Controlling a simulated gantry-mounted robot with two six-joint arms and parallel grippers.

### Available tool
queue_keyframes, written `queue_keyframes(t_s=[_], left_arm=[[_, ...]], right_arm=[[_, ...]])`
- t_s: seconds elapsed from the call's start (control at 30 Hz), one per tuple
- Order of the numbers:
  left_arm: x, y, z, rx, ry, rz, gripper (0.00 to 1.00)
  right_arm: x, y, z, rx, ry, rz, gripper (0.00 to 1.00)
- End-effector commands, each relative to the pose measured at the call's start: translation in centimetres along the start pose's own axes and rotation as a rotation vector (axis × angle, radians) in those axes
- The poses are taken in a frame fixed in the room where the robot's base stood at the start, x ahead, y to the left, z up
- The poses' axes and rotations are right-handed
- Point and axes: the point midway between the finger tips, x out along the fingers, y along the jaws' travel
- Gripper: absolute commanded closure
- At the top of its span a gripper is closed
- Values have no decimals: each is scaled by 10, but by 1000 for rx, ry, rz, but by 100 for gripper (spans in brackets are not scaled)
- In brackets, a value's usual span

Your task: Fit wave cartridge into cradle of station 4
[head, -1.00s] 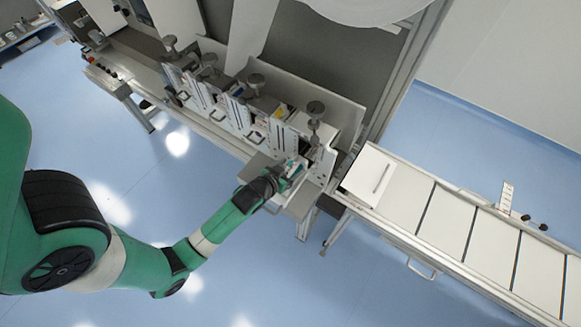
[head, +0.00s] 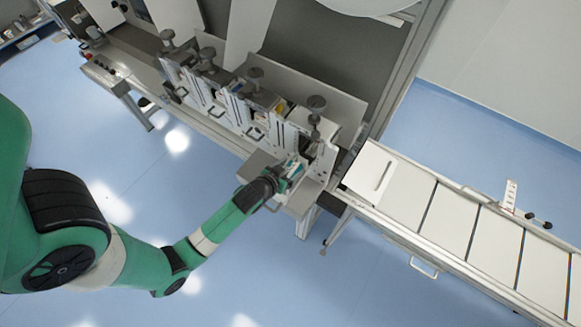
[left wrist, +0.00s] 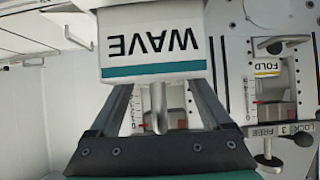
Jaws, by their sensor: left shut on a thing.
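The wave cartridge (left wrist: 165,32) is a pale box with a teal stripe and the word WAVE, upside down in the left wrist view. In the head view it shows small and white-teal (head: 292,168). My left gripper (head: 283,178) is shut on it; in the left wrist view the dark fingers (left wrist: 160,95) reach its lower edge. They are at the front of the end station (head: 317,140), nearest the conveyor, beyond station 3 and so apparently station 4. The cartridge and gripper hide much of its cradle; I cannot tell how far in the cartridge is. My right gripper is not in view.
A FOLD cartridge (left wrist: 267,68) sits in the neighbouring station, above its LOCK 3 FREE plate (left wrist: 297,128). Several stations with knobs (head: 255,77) line the machine. A conveyor (head: 450,220) stands at the right. Blue floor in front is open.

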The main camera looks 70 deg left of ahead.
Motion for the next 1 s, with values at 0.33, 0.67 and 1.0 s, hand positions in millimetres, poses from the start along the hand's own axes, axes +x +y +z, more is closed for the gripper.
queue_keyframes(t_s=[0.33,0.67,1.0], left_arm=[[4,0,4,0,4,1,7],[1,0,6,0,-1,0,0],[-66,0,5,2,1,2,0]], right_arm=[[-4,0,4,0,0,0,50],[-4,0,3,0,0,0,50],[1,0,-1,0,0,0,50]])
